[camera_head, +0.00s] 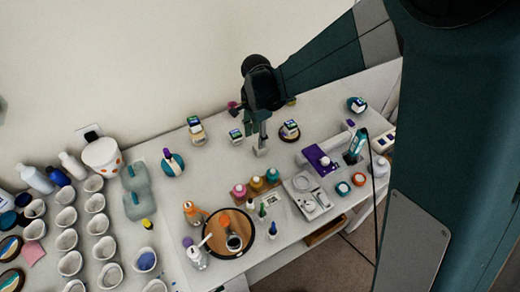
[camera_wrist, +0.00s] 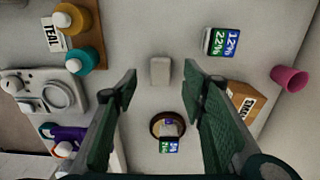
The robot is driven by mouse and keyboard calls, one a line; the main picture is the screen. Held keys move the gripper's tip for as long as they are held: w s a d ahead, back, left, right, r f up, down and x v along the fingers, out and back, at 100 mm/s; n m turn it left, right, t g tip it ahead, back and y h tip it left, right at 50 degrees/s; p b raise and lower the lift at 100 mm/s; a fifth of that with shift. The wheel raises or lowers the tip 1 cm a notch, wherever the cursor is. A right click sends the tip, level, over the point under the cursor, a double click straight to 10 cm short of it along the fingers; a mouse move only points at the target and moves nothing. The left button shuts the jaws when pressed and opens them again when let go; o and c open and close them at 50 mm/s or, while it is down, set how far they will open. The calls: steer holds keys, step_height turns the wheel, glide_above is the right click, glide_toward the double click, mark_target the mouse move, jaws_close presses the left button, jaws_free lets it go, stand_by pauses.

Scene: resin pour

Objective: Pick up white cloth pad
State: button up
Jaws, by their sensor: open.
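The white cloth pad (camera_wrist: 160,70) is a small pale block on the white table. In the wrist view it lies between and slightly beyond the tips of my gripper (camera_wrist: 160,78). The fingers are spread wide with nothing held, and clear table shows on both sides of the pad. In the head view my gripper (camera_head: 255,128) points down at the table, and the pad (camera_head: 261,151) shows as a small pale shape just below the fingers. The exact height of the fingertips above the pad is hard to tell.
A dark round dish holding a small labelled item (camera_wrist: 168,130) sits near the pad. A labelled block (camera_wrist: 221,42), a brown box (camera_wrist: 236,98) and a pink cup (camera_wrist: 290,79) stand to the right. A grey tray (camera_wrist: 22,90) and a teal bottle (camera_wrist: 84,60) are left.

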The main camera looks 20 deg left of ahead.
mark_target(257, 148)
steer(key=shift+f, duration=1.3)
steer(key=shift+f, duration=0.1)
steer(key=shift+a+f, duration=0.1)
steer(key=shift+f, duration=2.4)
steer(key=c, duration=0.9)
